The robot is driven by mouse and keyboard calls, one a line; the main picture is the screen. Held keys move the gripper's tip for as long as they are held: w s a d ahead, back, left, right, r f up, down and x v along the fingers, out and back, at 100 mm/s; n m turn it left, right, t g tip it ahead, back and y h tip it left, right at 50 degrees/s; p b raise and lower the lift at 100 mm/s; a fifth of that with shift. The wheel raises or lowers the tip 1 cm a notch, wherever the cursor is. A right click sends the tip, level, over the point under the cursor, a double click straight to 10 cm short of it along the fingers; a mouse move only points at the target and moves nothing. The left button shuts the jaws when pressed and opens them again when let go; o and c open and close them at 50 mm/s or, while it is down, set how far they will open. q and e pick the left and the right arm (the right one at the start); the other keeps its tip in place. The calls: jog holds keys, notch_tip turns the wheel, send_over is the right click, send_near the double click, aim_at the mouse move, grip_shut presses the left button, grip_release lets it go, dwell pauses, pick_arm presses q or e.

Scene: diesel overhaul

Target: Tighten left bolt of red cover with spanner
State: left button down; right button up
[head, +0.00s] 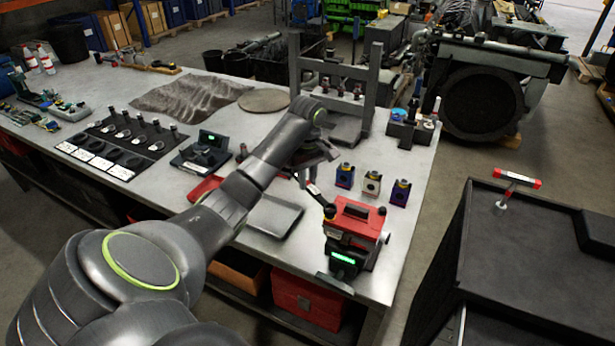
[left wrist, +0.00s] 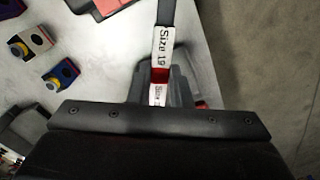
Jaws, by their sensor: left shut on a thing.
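The red cover (head: 357,220) sits on a small dark unit with a green-lit display at the table's front right edge. My left gripper (head: 312,163) is just behind and to the left of it, shut on a spanner. The spanner (head: 315,191) slants down toward the cover's left side, its dark end by the left bolt; I cannot tell whether it is seated on it. In the left wrist view the spanner (left wrist: 163,45) carries a "Size 19" label and runs up out of the picture from my gripper (left wrist: 160,95). My right gripper is not in view.
Several small blocks (head: 372,183) stand behind the cover. A grey tray (head: 273,216) lies to its left, and a grey press frame (head: 348,125) stands further back. A dark cart (head: 500,250) with a red T-handle tool (head: 517,179) stands to the right, across a floor gap.

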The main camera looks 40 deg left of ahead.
pick_arm(q)
jog(key=shift+f, duration=0.95)
jog(key=shift+w, duration=0.1)
jog(key=w+m, duration=0.1)
jog(key=w+d+m, duration=0.1)
jog(key=m, duration=0.1)
jog(key=shift+w+d, duration=0.15)
jog(key=shift+w, duration=0.15)
jog(key=w+d+m, duration=0.1)
jog(key=m, duration=0.1)
jog(key=w+d+m, duration=0.1)
jog(key=shift+w+m, duration=0.1)
jog(key=shift+m, duration=0.3)
